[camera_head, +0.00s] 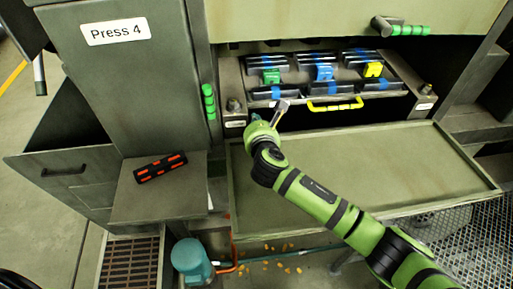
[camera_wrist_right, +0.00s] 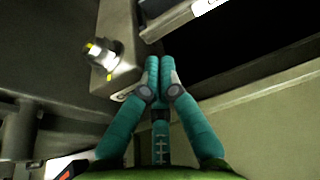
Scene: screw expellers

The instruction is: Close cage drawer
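The cage drawer (camera_head: 290,104) is in the opening of the press, with a yellow handle (camera_head: 335,105) on its front. Its dark contents, with green, blue and yellow pieces on top, show from above, so it stands at least partly out. My right gripper (camera_head: 282,108) is in front of the drawer's left part, left of the handle. In the wrist view its teal fingers (camera_wrist_right: 160,72) meet at the tips with nothing seen between them. I cannot tell whether it touches the drawer. My left gripper is not in view.
A metal fitting (camera_head: 234,105) stands at the drawer's left corner; another (camera_head: 426,89) is at its right. A wide flat tray (camera_head: 400,165) lies below. The Press 4 cabinet (camera_head: 130,80) and a ledge with a black-and-red object (camera_head: 161,167) are at left. Green handles (camera_head: 209,102) stick out nearby.

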